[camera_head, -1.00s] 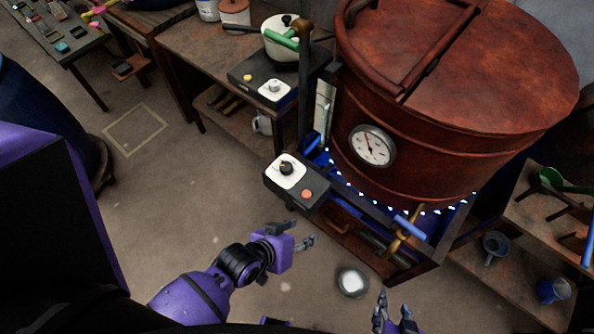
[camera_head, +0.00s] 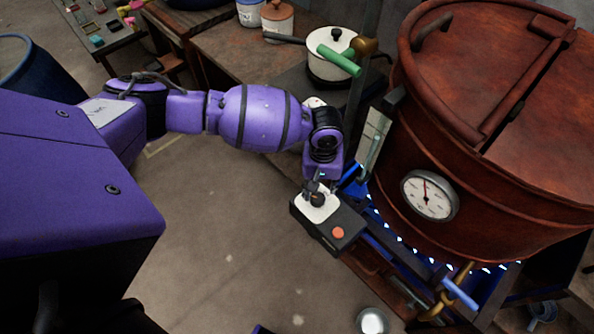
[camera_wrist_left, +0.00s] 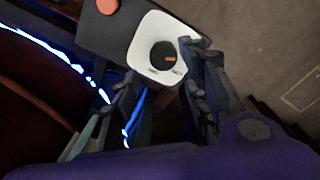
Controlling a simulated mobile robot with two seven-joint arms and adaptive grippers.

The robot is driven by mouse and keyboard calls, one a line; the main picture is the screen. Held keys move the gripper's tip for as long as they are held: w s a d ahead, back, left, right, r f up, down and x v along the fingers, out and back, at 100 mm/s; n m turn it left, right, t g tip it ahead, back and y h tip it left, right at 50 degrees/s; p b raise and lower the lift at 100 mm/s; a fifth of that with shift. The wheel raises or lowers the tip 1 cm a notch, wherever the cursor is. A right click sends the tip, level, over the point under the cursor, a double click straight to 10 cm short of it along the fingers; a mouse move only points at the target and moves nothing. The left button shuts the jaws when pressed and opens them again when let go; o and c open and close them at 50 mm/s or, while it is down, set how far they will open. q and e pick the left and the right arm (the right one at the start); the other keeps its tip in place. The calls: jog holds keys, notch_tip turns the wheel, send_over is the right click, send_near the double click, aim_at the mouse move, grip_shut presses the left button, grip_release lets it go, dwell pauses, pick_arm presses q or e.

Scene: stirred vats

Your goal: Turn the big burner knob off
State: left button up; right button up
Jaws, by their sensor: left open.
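The big burner knob is a black round knob (camera_wrist_left: 163,55) with an orange mark, on the white plate (camera_wrist_left: 150,38) of a dark control box (camera_head: 322,236). The box also carries an orange-red button (camera_head: 338,233) and sits at the front left of the big copper vat (camera_head: 480,130). My left gripper (camera_head: 318,190) is open over the knob; in the left wrist view its fingers (camera_wrist_left: 160,85) are spread, with the knob beyond and between their tips. I cannot tell whether they touch it. My right gripper is not in view.
Blue-white flames (camera_head: 405,238) burn under the vat. A brass valve with a blue handle (camera_head: 460,293) is at its lower front. The floor at lower left is clear.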

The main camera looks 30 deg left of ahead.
aim_at(321, 197)
pick_arm(q)
notch_tip(321, 197, down, 5)
jog(key=shift+w+d+f+b, duration=0.15)
jog(key=shift+f+b, duration=0.05)
jog(key=shift+b, duration=0.2)
jog(key=shift+f, duration=0.75)
jog(key=shift+w, duration=0.1)
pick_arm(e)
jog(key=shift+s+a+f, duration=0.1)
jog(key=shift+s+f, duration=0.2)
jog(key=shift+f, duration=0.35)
pick_arm(q)
jog(key=shift+c, duration=0.5)
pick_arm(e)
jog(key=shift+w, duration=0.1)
pick_arm(q)
jog(key=shift+d, duration=0.1)
jog(key=c, duration=0.9)
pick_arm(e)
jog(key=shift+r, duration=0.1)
